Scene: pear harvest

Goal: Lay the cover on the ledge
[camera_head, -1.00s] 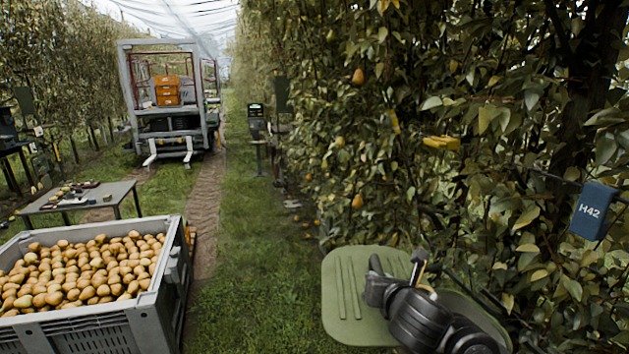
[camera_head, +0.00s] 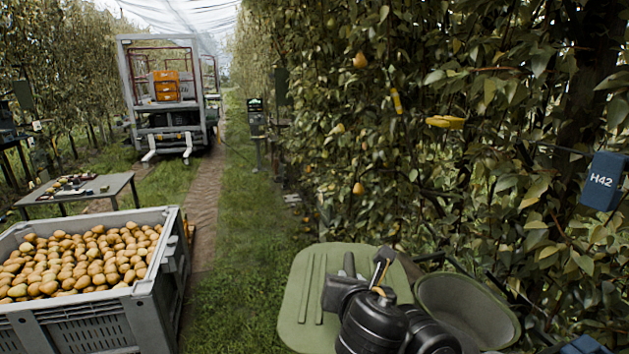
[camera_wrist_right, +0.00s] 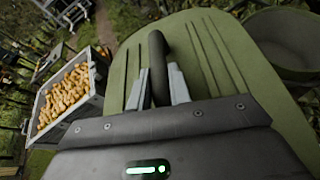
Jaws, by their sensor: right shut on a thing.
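The cover (camera_head: 304,296) is a flat green lid with rounded corners, raised ribs and a dark handle (camera_wrist_right: 157,58). My right gripper (camera_head: 366,266) is shut on that handle, with its two grey fingers either side of it in the right wrist view (camera_wrist_right: 158,88). The cover is at the bottom middle of the head view, partly hidden by my right wrist. A round-cornered green bin (camera_head: 458,296) stands open just right of it, with its inside showing. I cannot pick out the ledge. My left gripper is not in view.
A grey crate (camera_head: 160,292) full of pears stands at the lower left, with a small table (camera_head: 110,187) behind it. A dense pear hedge (camera_head: 450,165) with a blue H42 tag (camera_head: 603,181) lines the right. Grass (camera_head: 236,285) lies open between crate and cover.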

